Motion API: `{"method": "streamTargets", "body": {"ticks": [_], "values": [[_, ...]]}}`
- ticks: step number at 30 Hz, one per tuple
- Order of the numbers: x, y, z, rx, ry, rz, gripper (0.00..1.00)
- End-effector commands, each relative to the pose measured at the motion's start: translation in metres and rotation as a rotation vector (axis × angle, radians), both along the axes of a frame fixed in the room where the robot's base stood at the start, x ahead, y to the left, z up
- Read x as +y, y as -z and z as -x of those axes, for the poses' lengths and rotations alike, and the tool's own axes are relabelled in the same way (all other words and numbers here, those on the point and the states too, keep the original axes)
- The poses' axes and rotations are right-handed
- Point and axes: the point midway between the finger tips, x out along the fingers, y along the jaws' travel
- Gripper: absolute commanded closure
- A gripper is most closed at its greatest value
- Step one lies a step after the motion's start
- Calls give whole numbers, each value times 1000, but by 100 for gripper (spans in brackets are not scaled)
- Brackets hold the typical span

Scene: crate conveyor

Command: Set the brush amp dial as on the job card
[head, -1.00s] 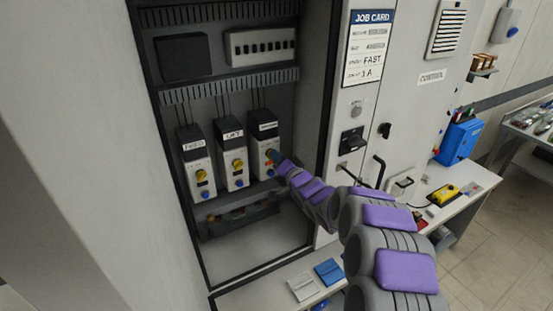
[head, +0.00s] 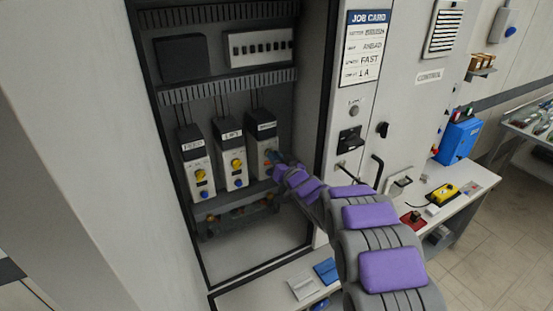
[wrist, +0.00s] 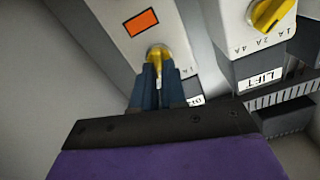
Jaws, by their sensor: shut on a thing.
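The job card (head: 367,48) is on the cabinet's right post; its lower lines read FAST and 1 A. Three amp modules stand in the cabinet. The right-hand module (head: 262,130) has a label too small to read. Its yellow dial (wrist: 156,52) shows in the wrist view, below an orange square (wrist: 141,22). My gripper (head: 272,158) is at this module's front. In the wrist view my gripper (wrist: 158,70) is shut on the yellow dial, with blue fingers on either side. The fingers hide most of the dial's scale and pointer.
The LIFT module (head: 232,157) stands close on the left; its yellow dial (wrist: 270,13) with 1A, 2A, 4A marks is near my fingers in the wrist view. The left module (head: 194,163) stands beyond it. The cabinet's right edge (head: 318,130) is close to my arm.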

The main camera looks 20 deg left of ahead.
Motion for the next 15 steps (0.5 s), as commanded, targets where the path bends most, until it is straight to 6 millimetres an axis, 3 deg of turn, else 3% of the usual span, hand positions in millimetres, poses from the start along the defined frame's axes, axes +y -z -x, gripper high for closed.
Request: {"method": "streamTargets", "body": {"ticks": [15], "values": [[0, 8, 1, -365, 3, 325, 100]]}}
